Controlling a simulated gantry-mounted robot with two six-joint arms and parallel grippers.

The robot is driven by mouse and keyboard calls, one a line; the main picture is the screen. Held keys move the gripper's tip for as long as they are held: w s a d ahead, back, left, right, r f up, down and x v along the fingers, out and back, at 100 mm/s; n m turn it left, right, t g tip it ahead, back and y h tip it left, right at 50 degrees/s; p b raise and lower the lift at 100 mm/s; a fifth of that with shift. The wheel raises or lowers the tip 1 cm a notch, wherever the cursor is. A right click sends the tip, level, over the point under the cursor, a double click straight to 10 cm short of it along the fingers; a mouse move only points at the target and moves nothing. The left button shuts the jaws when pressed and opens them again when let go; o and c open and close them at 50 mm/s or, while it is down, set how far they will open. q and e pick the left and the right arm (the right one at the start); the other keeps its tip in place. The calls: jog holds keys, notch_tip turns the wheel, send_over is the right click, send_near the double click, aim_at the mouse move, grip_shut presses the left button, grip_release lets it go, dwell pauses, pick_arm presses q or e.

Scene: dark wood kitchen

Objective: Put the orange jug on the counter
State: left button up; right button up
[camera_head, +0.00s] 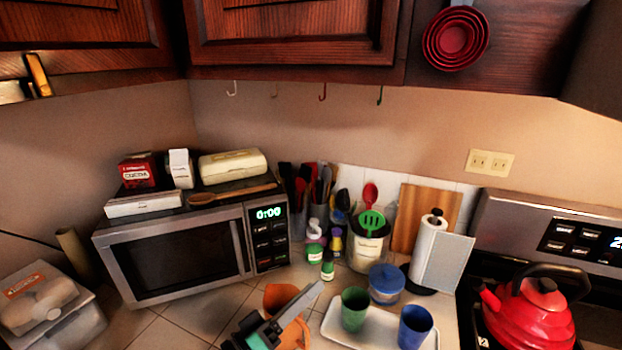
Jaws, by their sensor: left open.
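The orange jug (279,294) is at the bottom centre, at the counter in front of the microwave. Its lower part runs out at the bottom edge, so I cannot tell what it rests on. My left gripper (290,318) is open and overlaps the jug. One grey finger crosses in front of the jug's middle, and orange shows on both sides of it. I cannot tell whether the finger touches the jug. The tiled counter (194,315) shows to the left of the jug. My right gripper is not in view.
A white tray (375,334) with a green cup (354,309) and a blue cup (415,327) is right of the jug. The microwave (180,262) is back left; a red kettle (530,314) is far right. Counter left of the jug is clear.

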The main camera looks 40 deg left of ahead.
pick_arm(q)
jog(key=d+r+m+t+h, duration=0.1)
jog(key=d+r+m+t, duration=0.2)
jog(key=r, duration=0.7)
jog(key=d+r+m+h, duration=0.1)
jog(key=d+r+m, duration=0.3)
jog(key=r, duration=0.6)
jog(key=s+d+r+m+t+y, duration=0.1)
jog(key=s+r+t, duration=0.1)
jog(key=s+r, duration=0.2)
jog(key=s+r+m+t, duration=0.2)
jog(key=s+r, duration=0.1)
jog(key=r, duration=0.6)
jog(key=shift+s+d+r+m+y, duration=0.3)
jog(key=shift+s+d+y, duration=0.05)
jog(key=shift+d+y, duration=0.05)
jog(key=shift+r, duration=0.1)
